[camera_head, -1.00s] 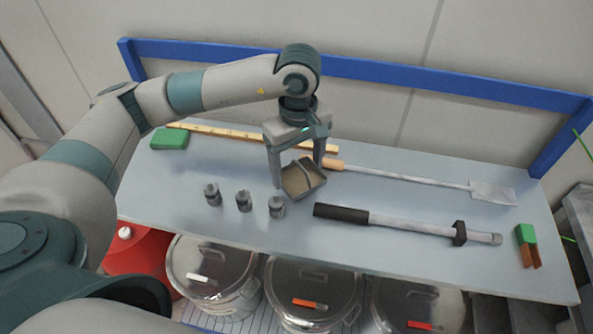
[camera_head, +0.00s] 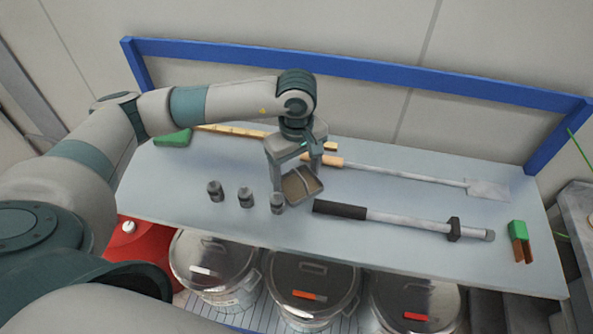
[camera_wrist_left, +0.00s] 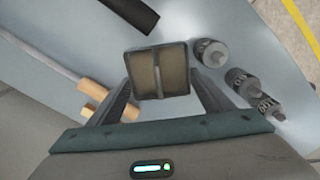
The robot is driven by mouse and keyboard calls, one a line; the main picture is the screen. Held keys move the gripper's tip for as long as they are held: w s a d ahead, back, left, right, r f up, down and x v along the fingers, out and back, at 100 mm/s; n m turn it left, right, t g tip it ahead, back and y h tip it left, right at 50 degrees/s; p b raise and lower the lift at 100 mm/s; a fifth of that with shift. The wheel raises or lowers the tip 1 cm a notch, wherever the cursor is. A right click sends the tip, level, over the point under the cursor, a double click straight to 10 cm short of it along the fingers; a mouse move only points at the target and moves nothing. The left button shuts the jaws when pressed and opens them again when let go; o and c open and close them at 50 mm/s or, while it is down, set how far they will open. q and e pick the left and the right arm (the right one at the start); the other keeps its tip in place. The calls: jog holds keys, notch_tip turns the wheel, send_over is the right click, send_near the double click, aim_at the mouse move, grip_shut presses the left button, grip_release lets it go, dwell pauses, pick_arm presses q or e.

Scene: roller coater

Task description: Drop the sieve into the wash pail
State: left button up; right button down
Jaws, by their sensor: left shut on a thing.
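The sieve (camera_head: 304,187) is a small square grey frame with a tan inside and a bar across it. My left gripper (camera_head: 297,177) is shut on it, with a finger at each side, above the middle of the table. The sieve also shows between the fingers in the left wrist view (camera_wrist_left: 173,72). I cannot tell whether it touches the table. A red container (camera_head: 143,258) with a white knob stands below the front edge at the left, partly hidden by my arm. I cannot tell if it is the wash pail. My right gripper is not in view.
Several grey weights (camera_head: 246,197) stand left of the sieve.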

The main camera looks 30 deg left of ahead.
pick_arm(q)
jog(key=shift+f+b, duration=0.2)
jog(key=shift+b, duration=0.1)
jog(key=o, duration=1.1)
jog(key=shift+r, duration=0.1)
